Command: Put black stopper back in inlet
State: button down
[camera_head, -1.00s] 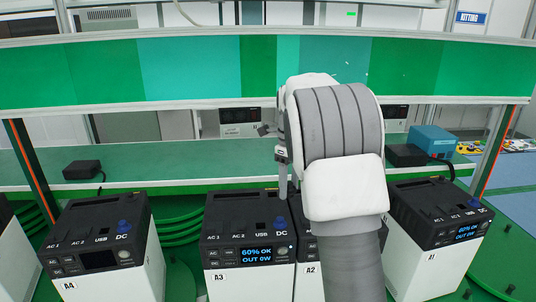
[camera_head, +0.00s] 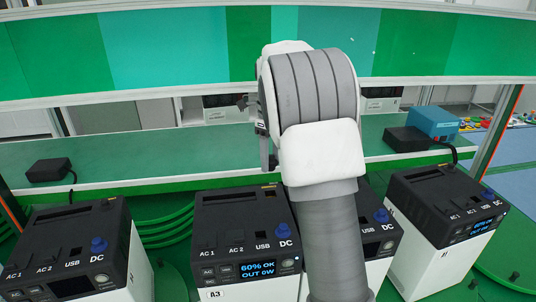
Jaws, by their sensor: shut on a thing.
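My gripper (camera_head: 268,150) is partly visible at the left side of my wrist, raised above and behind the unit labelled A3 (camera_head: 243,208). It is shut; its fingertips are mostly hidden by my own arm. I cannot make out the inlet on any unit.
Similar units stand at left (camera_head: 78,235), behind my arm (camera_head: 381,240) and at right (camera_head: 440,200). The left one's display is dark. A green shelf (camera_head: 130,158) behind carries a black box (camera_head: 48,170) and a blue box (camera_head: 433,122). A green panel crosses above.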

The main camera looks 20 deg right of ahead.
jog(key=shift+s+f+b, duration=0.1)
jog(key=shift+f+b, duration=0.3)
jog(key=shift+f, duration=0.95)
jog(key=shift+f+b, duration=1.75)
jog(key=shift+f, duration=0.7)
jog(key=shift+f+b, duration=0.4)
jog(key=shift+f, duration=0.35)
jog(key=shift+c, duration=1.1)
grip_release()
